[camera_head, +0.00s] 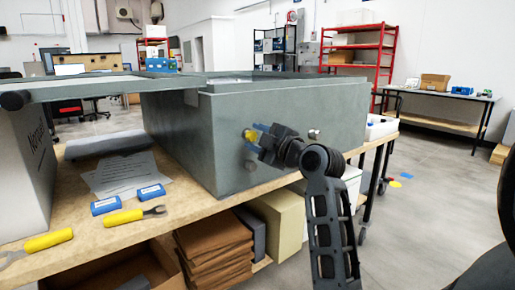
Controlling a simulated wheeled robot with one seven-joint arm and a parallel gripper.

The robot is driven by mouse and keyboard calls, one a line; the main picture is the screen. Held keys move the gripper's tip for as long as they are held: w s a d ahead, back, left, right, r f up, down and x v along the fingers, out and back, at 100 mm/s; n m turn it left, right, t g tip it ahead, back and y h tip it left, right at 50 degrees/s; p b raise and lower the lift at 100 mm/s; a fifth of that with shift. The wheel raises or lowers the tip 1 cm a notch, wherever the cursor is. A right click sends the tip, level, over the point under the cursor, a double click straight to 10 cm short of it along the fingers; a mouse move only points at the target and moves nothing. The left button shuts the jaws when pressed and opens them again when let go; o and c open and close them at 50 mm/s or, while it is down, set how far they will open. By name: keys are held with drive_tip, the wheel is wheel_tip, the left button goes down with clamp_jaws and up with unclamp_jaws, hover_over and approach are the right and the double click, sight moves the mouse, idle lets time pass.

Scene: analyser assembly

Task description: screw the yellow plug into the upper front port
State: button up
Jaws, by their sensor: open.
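The grey analyser box (225,130) stands on the wooden bench with its front face toward me. The upper port itself is hidden behind the plug and fingers, so how deep the plug sits cannot be seen. A dark round spot (250,166), perhaps a lower port, shows faintly below. A small metal fitting (314,134) is to the right.
Yellow-handled tools (124,217), blue-labelled small items (151,191) and paper sheets (122,174) lie on the bench (185,207) left of the box. A long grey lid or panel (80,88) reaches over the bench at left. Brown folders (212,245) sit below.

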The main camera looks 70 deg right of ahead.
drive_tip(key=n+b, duration=0.2)
drive_tip(key=n, duration=0.2)
drive_tip(key=shift+f, duration=0.15)
drive_tip(key=shift+r+n, duration=0.2)
drive_tip(key=shift+n, duration=0.8)
